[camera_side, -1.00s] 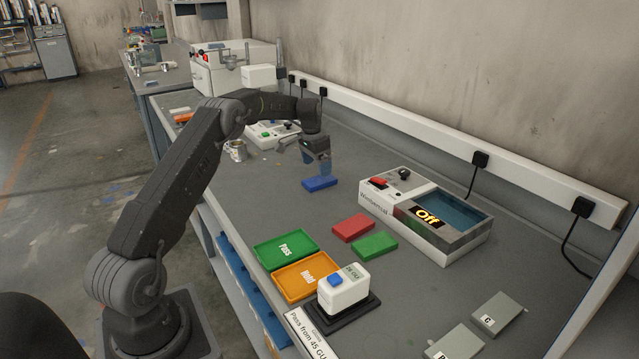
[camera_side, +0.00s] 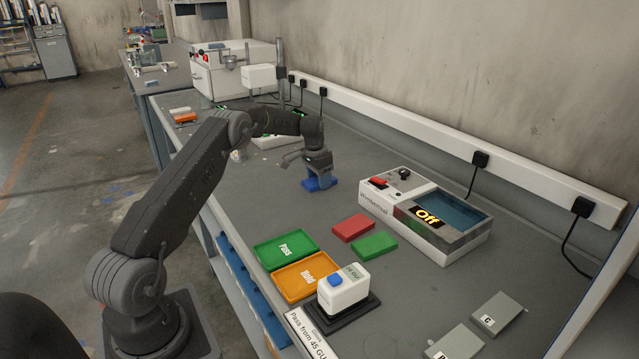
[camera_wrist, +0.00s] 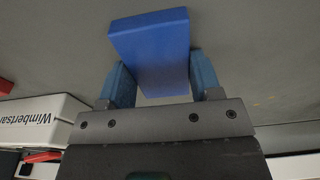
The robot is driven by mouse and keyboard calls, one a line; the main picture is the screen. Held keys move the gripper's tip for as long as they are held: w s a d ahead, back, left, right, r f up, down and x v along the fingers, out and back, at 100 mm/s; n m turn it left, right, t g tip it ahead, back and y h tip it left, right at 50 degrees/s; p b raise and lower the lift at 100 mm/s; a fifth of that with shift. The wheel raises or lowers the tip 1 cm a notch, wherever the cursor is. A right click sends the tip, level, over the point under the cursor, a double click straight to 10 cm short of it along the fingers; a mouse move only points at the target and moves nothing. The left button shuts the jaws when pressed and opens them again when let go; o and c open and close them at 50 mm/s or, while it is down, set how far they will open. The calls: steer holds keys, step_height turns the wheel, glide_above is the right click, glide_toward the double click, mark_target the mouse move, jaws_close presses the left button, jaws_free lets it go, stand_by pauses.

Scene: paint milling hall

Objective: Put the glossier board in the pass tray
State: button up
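A blue block (camera_side: 320,184) lies on the bench. My gripper (camera_side: 319,178) is lowered over it; in the wrist view the block (camera_wrist: 150,50) sits between its blue fingertips (camera_wrist: 163,80), and whether they clamp it is unclear. Grey boards marked C (camera_side: 496,314) and apparently B (camera_side: 456,343) lie at the front right. The green pass tray (camera_side: 262,254) is empty, beside the empty orange hold tray (camera_side: 286,289). A white gloss meter (camera_side: 345,295) with a blue button stands on a black base; its small GU display is hard to read. A sign says pass from 45 GU.
A red block (camera_side: 353,227) and a green block (camera_side: 374,244) lie right of the trays. A white Wimbertsal machine (camera_side: 455,252) reading Off stands by the back. More equipment (camera_side: 240,72) stands at the far end. Bench between the blue block and trays is clear.

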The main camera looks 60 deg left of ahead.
steer(key=c, duration=0.5)
steer(key=shift+r, duration=0.1)
